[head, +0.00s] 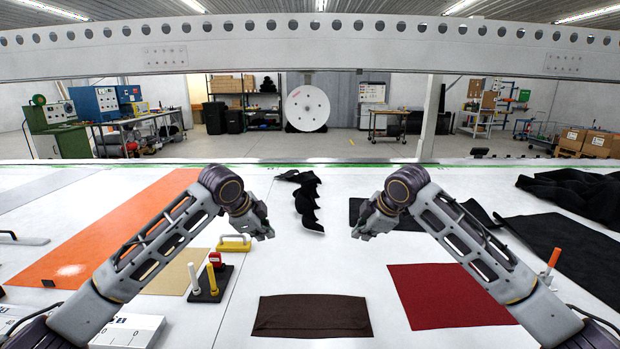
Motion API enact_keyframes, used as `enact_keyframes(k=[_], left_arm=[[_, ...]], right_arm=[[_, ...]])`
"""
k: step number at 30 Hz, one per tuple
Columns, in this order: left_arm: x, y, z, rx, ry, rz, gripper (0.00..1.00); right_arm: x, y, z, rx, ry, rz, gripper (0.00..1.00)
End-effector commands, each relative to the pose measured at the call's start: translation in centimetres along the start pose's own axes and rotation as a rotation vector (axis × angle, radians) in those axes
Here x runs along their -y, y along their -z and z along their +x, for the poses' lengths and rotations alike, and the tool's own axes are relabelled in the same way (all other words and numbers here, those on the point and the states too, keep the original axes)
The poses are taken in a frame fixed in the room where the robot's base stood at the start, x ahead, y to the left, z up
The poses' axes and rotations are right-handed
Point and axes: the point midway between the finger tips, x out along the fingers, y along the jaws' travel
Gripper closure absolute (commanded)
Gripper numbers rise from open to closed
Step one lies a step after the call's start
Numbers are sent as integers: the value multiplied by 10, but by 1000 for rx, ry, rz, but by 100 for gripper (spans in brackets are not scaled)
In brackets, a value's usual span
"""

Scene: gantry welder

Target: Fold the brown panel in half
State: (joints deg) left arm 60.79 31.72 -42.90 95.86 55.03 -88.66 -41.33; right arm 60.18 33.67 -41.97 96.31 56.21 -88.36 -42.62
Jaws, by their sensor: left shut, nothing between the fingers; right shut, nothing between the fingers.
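The brown panel (312,317) lies on the white table near the front edge, in the middle of the head view. It shows as a dark brown, wide rectangle with a slightly uneven left edge; I cannot tell whether it has more than one layer. My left gripper (266,236) is shut and empty above the table, beyond the panel and to its left. My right gripper (358,236) is shut and empty, beyond the panel and to its right. Neither gripper touches the panel.
A dark red sheet (445,297) lies right of the panel. A black stand with handles (208,284) and a yellow-handled tool (234,243) are at left. A crumpled black piece (308,205) lies between the grippers. Bare table surrounds the panel.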

Motion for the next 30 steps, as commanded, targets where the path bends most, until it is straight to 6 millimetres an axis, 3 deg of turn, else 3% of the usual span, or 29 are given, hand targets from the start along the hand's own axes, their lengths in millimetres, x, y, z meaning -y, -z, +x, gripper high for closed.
enact_keyframes(k=[12, 30], left_arm=[[22, 14, -40, 0, 0, 0, 100], [30, 20, -56, 0, 0, 0, 100]], right_arm=[[-22, 14, -40, 0, 0, 0, 100], [-30, 20, -56, 0, 0, 0, 100]])
